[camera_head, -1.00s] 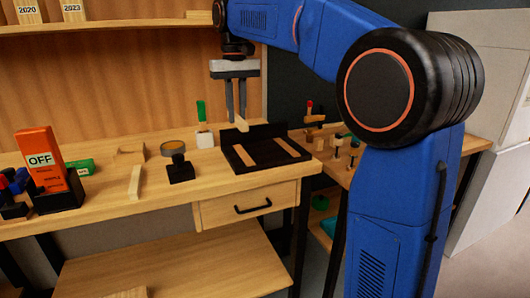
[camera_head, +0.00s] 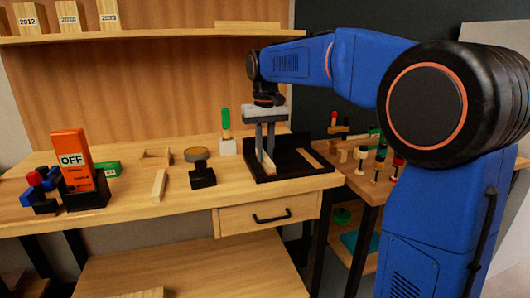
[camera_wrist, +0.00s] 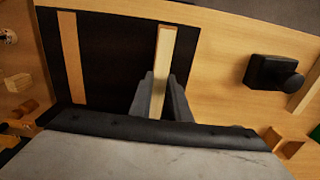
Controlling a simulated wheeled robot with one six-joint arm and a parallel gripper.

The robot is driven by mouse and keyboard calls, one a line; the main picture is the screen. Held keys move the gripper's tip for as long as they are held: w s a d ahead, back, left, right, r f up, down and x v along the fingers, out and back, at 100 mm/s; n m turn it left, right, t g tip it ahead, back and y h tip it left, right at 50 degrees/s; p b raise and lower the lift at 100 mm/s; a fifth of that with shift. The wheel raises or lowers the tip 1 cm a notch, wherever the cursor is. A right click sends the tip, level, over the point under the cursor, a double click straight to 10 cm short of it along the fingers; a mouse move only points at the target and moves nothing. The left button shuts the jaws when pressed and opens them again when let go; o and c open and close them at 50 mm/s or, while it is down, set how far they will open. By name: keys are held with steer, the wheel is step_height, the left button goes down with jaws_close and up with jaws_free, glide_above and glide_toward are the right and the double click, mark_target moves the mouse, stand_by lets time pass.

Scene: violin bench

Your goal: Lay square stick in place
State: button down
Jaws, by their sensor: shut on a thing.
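My gripper (camera_head: 264,158) is shut on a pale wooden square stick (camera_wrist: 164,58). The stick also shows below the fingers in the head view (camera_head: 267,165). The gripper is low over the left part of a black tray (camera_head: 290,173) with a raised back wall. In the wrist view the stick lies lengthwise over the tray (camera_wrist: 115,60), its far end near the tray's edge. A light wood-coloured strip (camera_wrist: 73,55) shows in the tray, roughly parallel to the stick. I cannot tell whether the stick touches the tray; what is under it is hidden.
Another pale stick (camera_head: 158,186) lies on the bench to the left. Between it and the tray stands a black stand with a round top (camera_head: 200,170). A green-handled tool (camera_head: 226,128) stands behind.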

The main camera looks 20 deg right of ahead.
mark_target(265, 156)
steer(key=shift+f, duration=0.15)
steer(key=c, duration=1.7)
jaws_free()
steer(key=shift+o, duration=0.2)
step_height(265, 156, up, 12)
steer(key=shift+s, duration=0.1)
steer(key=s+d+f+t, duration=0.2)
steer(key=s+d+f, duration=0.1)
steer(key=s+f, duration=1.1)
steer(key=s+d+f+t, duration=0.2)
steer(key=s+d+f, duration=0.2)
steer(key=s+f, duration=0.9)
steer(key=s, duration=0.6)
steer(key=shift+f+t, duration=0.4)
